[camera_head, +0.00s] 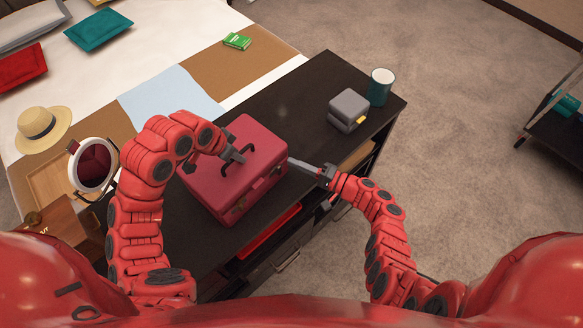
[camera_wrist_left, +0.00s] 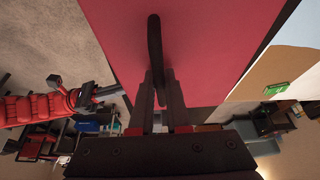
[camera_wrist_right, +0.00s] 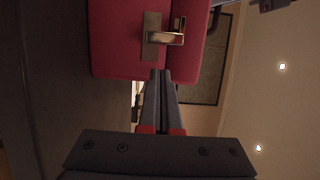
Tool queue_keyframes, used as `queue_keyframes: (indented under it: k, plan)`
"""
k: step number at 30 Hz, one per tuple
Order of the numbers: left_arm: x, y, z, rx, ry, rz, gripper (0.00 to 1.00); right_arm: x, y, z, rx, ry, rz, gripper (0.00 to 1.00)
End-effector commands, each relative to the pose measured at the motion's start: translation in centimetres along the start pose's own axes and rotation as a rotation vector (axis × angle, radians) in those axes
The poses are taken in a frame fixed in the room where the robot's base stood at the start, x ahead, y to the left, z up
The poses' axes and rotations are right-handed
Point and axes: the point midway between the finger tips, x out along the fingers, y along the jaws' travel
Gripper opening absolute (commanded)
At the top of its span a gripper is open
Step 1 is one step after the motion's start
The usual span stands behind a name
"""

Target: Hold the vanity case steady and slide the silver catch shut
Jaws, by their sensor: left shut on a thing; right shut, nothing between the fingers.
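The vanity case (camera_head: 225,188) is a dark red box standing closed on the black counter, with a dark handle on its lid. My left gripper (camera_head: 238,157) is shut on the handle (camera_wrist_left: 154,50), which shows between its fingers in the left wrist view. My right gripper (camera_head: 298,164) is shut and empty at the right side of the case, its fingertips close to the front face. The silver catch (camera_wrist_right: 165,38) is on that face, just beyond the right fingertips in the right wrist view. I cannot tell whether the fingertips touch the case.
A grey box (camera_head: 347,108) and a teal mug (camera_head: 380,86) stand on the far right of the black counter (camera_head: 315,90). Counter between case and grey box is clear.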

Motion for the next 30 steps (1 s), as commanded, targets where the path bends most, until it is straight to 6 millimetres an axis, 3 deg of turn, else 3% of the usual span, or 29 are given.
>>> queue_keyframes:
  k: [4, 18, 24, 30]
  plan:
    - [0.0, 0.0, -0.1, 0.000, 0.001, 0.000, 0.00, -0.8, 0.0, -1.3, 0.000, 0.003, 0.000, 0.00]
    - [0.0, 0.0, 0.0, 0.000, 0.001, 0.000, 0.00, -9.0, 0.0, -1.2, -0.001, 0.004, 0.001, 0.00]
    - [0.0, 0.0, 0.0, 0.000, 0.000, 0.000, 0.00, -10.3, 0.0, -1.1, 0.000, 0.000, 0.000, 0.00]
    - [0.0, 0.0, 0.0, 0.001, 0.000, 0.001, 0.00, -10.3, 0.0, -1.1, 0.000, 0.000, 0.000, 0.00]
